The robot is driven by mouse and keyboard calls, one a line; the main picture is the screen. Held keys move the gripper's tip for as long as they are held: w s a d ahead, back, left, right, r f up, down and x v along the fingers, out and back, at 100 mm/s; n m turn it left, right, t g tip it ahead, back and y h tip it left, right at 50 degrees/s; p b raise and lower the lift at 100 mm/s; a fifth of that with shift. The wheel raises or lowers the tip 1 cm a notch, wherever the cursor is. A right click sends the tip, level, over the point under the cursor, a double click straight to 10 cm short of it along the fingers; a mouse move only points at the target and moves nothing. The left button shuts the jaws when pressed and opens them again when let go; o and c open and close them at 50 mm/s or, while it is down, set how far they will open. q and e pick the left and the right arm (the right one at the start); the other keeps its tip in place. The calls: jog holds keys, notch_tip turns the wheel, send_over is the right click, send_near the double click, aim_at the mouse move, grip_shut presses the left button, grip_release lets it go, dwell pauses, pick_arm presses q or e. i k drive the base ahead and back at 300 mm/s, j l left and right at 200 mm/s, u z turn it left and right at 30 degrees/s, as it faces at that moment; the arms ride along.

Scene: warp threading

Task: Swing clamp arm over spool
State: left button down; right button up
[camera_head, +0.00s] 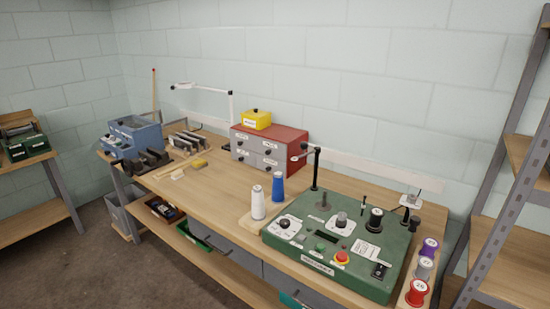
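A green winding machine (300,262) sits at the front right of the workbench. A thin black post (315,172) stands at its back left edge, with a short arm (305,151) at the top pointing left and toward the front. I cannot tell for sure whether this is the clamp arm. A white spool (258,203) and a blue spool (278,187) stand upright on the bench left of the machine. The machine's top has a bare spindle (323,201), knobs and a red button (342,257). Neither of my grippers is in view.
Purple (429,246), grey (424,268) and red (416,292) spools line the right edge. A small stand (411,201) is at the back right. A red-topped drawer box (268,148) and a blue device (133,137) stand farther back. The bench's middle (215,185) is clear.

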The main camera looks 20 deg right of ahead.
aim_at(415, 221)
jog(key=z, duration=1.7)
